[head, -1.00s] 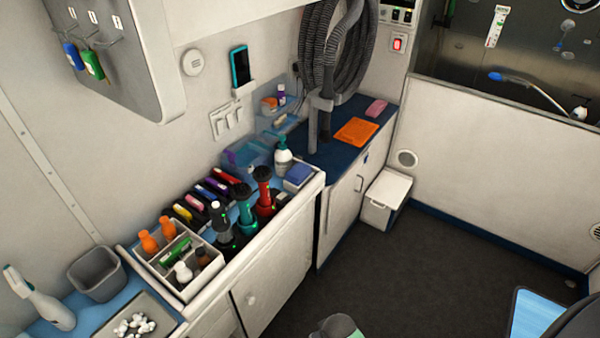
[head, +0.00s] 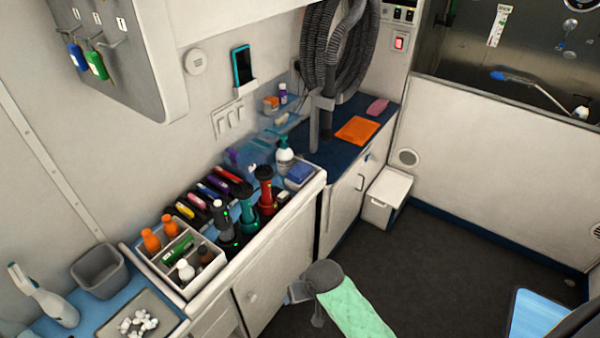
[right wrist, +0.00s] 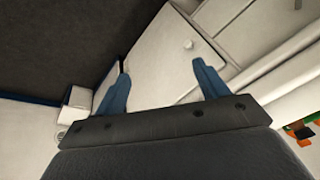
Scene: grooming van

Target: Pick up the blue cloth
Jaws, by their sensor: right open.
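A small folded blue cloth (head: 300,173) appears to lie at the right end of the near counter, beside a white pump bottle (head: 284,155). My right gripper (head: 293,293) is in front of the cabinet doors, low and well apart from the cloth. In the right wrist view its two blue fingers (right wrist: 162,88) are spread with nothing between them, facing a white cabinet door with a round knob. The cloth cannot be made out in that view. My left gripper is not in view.
Red and teal cylinders (head: 265,188) and dark clippers stand left of the cloth. A divided white caddy (head: 180,258) holds bottles. The raised counter edge lies between gripper and cloth. An orange cloth (head: 357,130) lies on the far counter; a hose hangs above.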

